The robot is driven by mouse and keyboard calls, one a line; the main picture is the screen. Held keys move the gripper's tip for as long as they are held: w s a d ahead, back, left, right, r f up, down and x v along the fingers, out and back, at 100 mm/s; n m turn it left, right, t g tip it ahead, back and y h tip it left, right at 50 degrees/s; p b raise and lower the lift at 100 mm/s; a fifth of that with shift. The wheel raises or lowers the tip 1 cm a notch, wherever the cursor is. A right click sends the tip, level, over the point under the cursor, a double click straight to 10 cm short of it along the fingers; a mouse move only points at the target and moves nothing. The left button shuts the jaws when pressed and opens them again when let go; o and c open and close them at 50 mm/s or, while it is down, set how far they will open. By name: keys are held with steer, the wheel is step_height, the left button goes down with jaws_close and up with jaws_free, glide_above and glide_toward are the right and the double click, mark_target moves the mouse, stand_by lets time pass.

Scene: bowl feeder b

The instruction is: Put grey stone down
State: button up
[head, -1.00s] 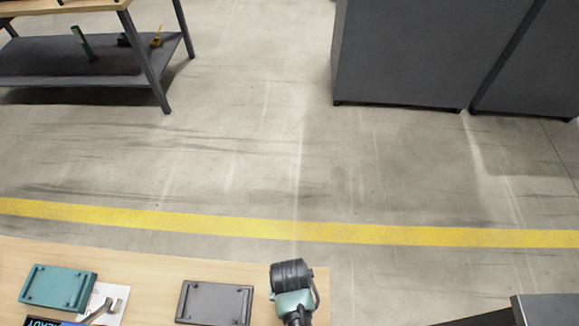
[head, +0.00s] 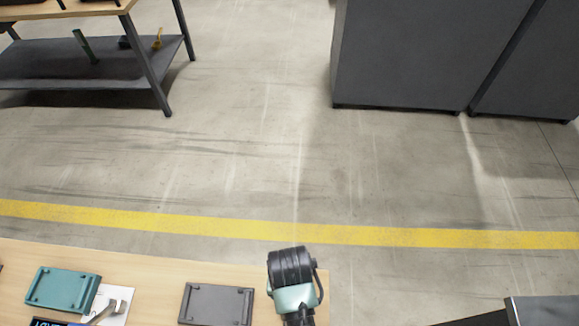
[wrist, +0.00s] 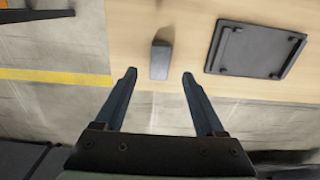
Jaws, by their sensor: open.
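The grey stone (wrist: 160,61), a small dark grey block, shows in the wrist view on the wooden table (wrist: 195,15), close to the table's edge. My gripper (wrist: 159,73) is open, one finger on each side of the stone's near end in the picture. Clear gaps show between the stone and both fingers, so nothing is held. In the head view only my arm shows at the table's right end; the fingers and the stone are not visible there.
A dark flat tray (wrist: 255,48) lies right of the stone in the wrist view; it also shows in the head view (head: 216,304). A teal tray (head: 63,290) and a metal tool (head: 106,311) lie farther left. Beyond the table is open floor with a yellow line (head: 290,231).

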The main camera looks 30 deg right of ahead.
steer(key=shift+r, duration=1.8)
steer(key=w+d+r+n+t+h, duration=0.2)
steer(key=w+r+t, duration=0.6)
steer(key=w+r, duration=0.85)
steer(key=w+a+r+n+t, duration=0.1)
steer(key=w+r+t, duration=0.25)
steer(key=r, duration=0.45)
steer(key=w+a+r+t, duration=0.2)
steer(key=w+r, duration=0.2)
steer(key=r, duration=0.4)
steer(key=s+a+r+n+t, duration=0.15)
steer(key=r+t, duration=0.25)
steer(key=r, duration=0.8)
steer(key=s+a+r+n+t, duration=0.1)
steer(key=a+r+t, duration=0.25)
steer(key=r, duration=0.85)
steer(key=s+a+r+n+t+y, duration=0.1)
steer(key=s+a+r+t+y, duration=0.1)
steer(key=s+r+t, duration=0.4)
steer(key=s+a+r, duration=0.1)
steer(key=s+r, duration=0.3)
steer(key=r, duration=0.4)
